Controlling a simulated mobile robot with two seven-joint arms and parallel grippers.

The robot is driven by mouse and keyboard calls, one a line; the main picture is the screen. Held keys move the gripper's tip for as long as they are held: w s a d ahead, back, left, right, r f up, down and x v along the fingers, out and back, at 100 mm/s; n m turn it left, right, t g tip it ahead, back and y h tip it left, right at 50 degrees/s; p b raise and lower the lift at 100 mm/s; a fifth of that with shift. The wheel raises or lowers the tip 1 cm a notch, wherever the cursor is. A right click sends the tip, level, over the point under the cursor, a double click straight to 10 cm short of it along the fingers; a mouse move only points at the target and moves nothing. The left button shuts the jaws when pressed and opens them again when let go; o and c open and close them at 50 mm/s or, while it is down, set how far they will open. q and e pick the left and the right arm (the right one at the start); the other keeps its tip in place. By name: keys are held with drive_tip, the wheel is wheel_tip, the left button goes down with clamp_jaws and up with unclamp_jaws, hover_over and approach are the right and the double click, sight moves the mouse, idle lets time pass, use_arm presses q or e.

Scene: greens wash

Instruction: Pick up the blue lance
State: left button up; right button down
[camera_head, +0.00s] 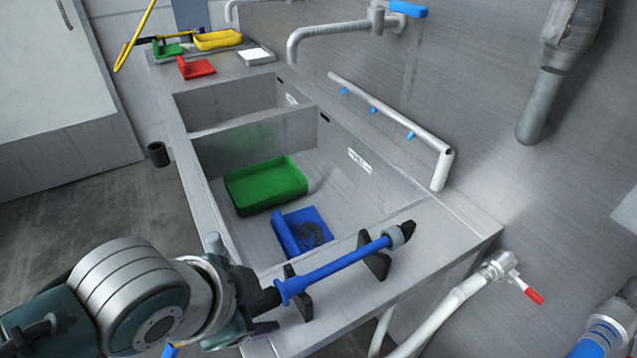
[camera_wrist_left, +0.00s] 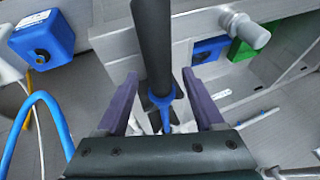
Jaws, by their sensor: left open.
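The blue lance (camera_head: 345,262) lies along the sink's front rim on two black holders, a bracket (camera_head: 375,258) near its grey-and-black far end and another (camera_head: 300,296) near its handle. My left gripper (camera_head: 266,312) is at the handle end. In the left wrist view, the open jaws (camera_wrist_left: 162,88) have the lance's dark handle (camera_wrist_left: 153,45) between their purple fingers, with visible gaps on both sides. The lance's blue collar (camera_wrist_left: 160,100) shows just beyond. The fingers are partly hidden in the head view. My right gripper is not in view.
A green tray (camera_head: 265,186) and a blue scoop-like piece (camera_head: 290,232) lie in the near basin. Red (camera_head: 196,68) and yellow (camera_head: 218,40) items lie on the far counter. A faucet (camera_head: 330,34) and a pipe rail (camera_head: 385,110) stand behind. A blue box (camera_wrist_left: 42,38) shows in the wrist view.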

use_arm(q)
drive_tip(key=c, duration=0.9)
drive_tip(key=shift+r, duration=0.1)
wheel_tip(320, 180, up, 25)
drive_tip(key=p, duration=1)
